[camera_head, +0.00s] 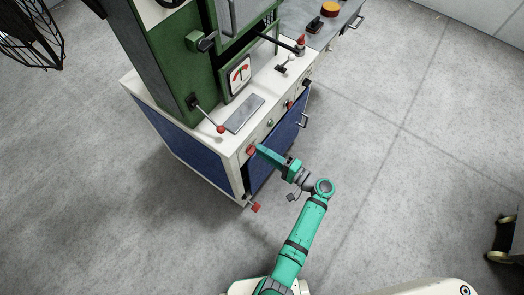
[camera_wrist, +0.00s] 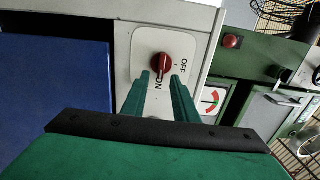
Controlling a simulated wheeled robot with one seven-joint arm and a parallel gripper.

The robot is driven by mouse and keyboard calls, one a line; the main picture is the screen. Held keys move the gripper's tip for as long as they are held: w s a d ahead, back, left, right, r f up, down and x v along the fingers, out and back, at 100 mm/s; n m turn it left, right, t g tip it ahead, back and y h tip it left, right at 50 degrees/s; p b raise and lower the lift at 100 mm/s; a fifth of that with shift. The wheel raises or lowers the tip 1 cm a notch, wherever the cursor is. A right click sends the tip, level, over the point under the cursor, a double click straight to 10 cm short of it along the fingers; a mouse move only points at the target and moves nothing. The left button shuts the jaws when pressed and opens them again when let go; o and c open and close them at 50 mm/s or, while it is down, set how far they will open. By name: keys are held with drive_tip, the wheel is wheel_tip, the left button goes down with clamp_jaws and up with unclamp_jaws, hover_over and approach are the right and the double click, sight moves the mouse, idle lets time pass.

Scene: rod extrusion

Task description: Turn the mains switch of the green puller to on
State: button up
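The green puller (camera_head: 165,60) stands on a white-topped cabinet. Its mains switch is a red rotary knob (camera_wrist: 160,65) on a white plate (camera_wrist: 190,45) marked OFF and ON in the wrist view. The knob also shows at the cabinet's front corner (camera_head: 251,149) in the head view. OFF is right of the knob in the wrist view, ON just below it, partly between my fingers. I cannot tell exactly which mark the knob points to. My gripper (camera_wrist: 160,80) is open, its two green fingertips at the knob's lower edge, one on each side. Contact cannot be told.
A green button (camera_head: 270,123) and a red button (camera_head: 289,104) sit along the front. A red-ended pedal (camera_head: 256,208) sticks out low.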

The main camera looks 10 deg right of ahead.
drive_tip(key=v, duration=1)
drive_tip(key=shift+a, duration=0.1)
drive_tip(key=s+a+f+g+h, duration=0.25)
drive_tip(key=s+f+h, duration=0.2)
drive_tip(key=f, duration=0.35)
drive_tip(key=s+a+f+g+h, duration=0.1)
drive_tip(key=s+a+f+h, duration=0.3)
drive_tip(key=s+f, duration=0.25)
drive_tip(key=s+n+h, duration=0.1)
drive_tip(key=s+h, duration=0.2)
drive_tip(key=s, duration=0.3)
drive_tip(key=s+a+r+n+t, duration=0.2)
drive_tip(key=a+r, duration=0.1)
drive_tip(key=r, duration=0.6)
drive_tip(key=s+a+r+n+t+h, duration=0.1)
drive_tip(key=s+a+r+n+t, duration=0.1)
drive_tip(key=r, duration=0.8)
drive_tip(key=s+a+r+n+t, duration=0.2)
drive_tip(key=s+a+r+n, duration=0.1)
drive_tip(key=r, duration=0.6)
drive_tip(key=shift+s+a+r+n, duration=0.3)
drive_tip(key=shift+s+n, duration=0.25)
drive_tip(key=shift+n, duration=0.05)
